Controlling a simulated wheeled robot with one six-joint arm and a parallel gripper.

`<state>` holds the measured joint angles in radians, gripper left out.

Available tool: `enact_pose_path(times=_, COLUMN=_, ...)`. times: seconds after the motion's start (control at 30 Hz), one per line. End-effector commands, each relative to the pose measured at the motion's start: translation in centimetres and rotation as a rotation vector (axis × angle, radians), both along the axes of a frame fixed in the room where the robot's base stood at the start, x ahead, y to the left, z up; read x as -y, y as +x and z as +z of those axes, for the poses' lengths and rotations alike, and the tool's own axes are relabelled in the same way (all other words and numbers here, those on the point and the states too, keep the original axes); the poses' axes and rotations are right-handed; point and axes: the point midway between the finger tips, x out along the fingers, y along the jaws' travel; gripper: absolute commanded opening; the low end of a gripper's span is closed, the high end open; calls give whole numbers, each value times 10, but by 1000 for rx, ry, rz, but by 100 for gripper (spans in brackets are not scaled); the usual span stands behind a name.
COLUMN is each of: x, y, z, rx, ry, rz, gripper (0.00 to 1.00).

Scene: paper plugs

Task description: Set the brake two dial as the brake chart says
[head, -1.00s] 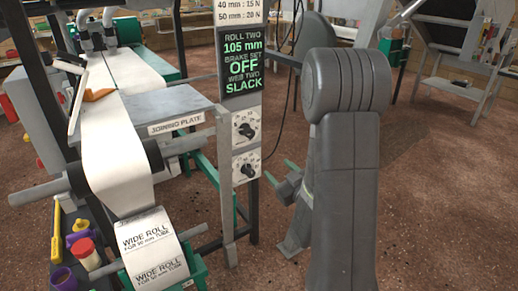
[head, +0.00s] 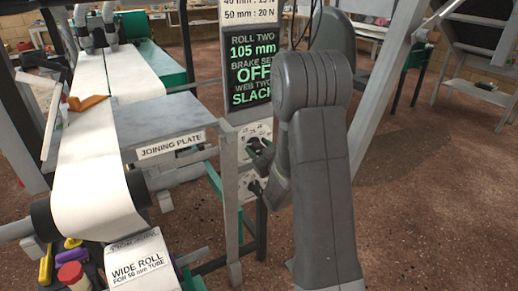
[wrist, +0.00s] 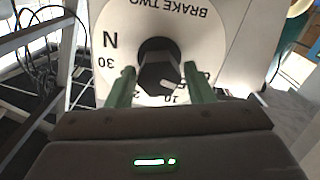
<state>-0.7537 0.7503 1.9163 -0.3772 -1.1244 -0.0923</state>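In the wrist view the brake two dial (wrist: 105,19) is a white disc, seen upside down, with a dark knob (wrist: 158,72). The knob's white mark points to the lower right, towards the side with the 10; finger and gripper hide some markings. My gripper (wrist: 160,76) has its two green fingers on either side of the knob, with slim gaps seeming to remain. In the head view my gripper (head: 262,158) is at the dial panel and partly covers it. The brake chart (head: 249,13) is cut off at the top; its visible line reads 50 mm: 20 N.
A dark screen (head: 250,66) above the dials reads roll two 105 mm, brake set OFF, web two slack. The joining plate (head: 160,118) and paper web (head: 88,175) are left of the panel.

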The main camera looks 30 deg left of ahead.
Motion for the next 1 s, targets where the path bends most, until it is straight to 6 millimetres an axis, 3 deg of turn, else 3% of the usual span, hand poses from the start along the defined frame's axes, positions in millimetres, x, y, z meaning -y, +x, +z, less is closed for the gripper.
enact_pose_path(times=0.03, x=0, y=0, z=0, rx=0, ry=0, rz=0, gripper=37)
enact_pose_path(times=0.17, x=0, y=0, z=0, rx=0, ry=0, rz=0, gripper=12)
enact_pose_path(times=0.2, x=0, y=0, z=0, rx=0, ry=0, rz=0, gripper=10)
enact_pose_path(times=0.57, x=0, y=0, z=-1, rx=-54, ry=30, rz=0, gripper=10)
enact_pose_path(times=1.0, x=2, y=3, z=-2, rx=-364, ry=191, rz=0, gripper=10)
